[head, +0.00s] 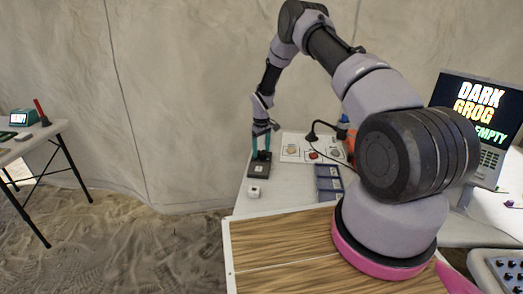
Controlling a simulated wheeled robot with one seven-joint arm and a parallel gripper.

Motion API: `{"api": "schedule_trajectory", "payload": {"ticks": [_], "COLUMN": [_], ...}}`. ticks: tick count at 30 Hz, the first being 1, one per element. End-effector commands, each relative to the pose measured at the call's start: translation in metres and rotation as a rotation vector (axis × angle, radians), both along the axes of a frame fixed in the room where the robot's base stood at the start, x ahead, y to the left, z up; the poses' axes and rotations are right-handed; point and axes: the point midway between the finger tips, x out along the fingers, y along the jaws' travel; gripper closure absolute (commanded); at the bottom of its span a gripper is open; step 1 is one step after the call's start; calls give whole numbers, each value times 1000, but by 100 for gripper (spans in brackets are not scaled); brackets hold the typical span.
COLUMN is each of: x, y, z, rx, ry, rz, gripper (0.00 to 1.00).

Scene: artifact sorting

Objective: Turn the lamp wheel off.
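My gripper (261,150) points down at the far left of the white table, its two teal fingertips apart. They are just above or around the top of a dark box (263,172) with a small pale mark on its front. I cannot tell whether the fingers touch it. A white cube-like object (255,192) with a dark spot on top sits nearer, below the dark box. A black lamp-like head (312,136) on a curved neck stands further right. I cannot tell for certain which part is the lamp wheel; it may be hidden between the fingers.
A white sheet (296,143) with small samples lies behind, and a blue compartment tray (328,190) is right of the dark box. A screen (483,105) reads "DARK GROG EMPTY". A wooden surface (270,245) is in front. Another table (45,132) stands far left across sand.

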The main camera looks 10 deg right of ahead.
Motion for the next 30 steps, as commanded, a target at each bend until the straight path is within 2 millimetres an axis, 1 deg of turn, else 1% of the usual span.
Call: {"api": "schedule_trajectory", "payload": {"ticks": [8,11,14,21,24,27,30], "x": [0,0,1,1,0,0,0], "y": [0,0,0,0,0,0,0], "z": [0,6,19,69,86,98,105], "rx": [0,0,1,0,0,1,0], "ry": [1,0,-1,-2,-2,-1,0], "rz": [-2,-2,-3,-1,-2,-2,-1], "gripper": [21,21,21,21,21,21,21]}}
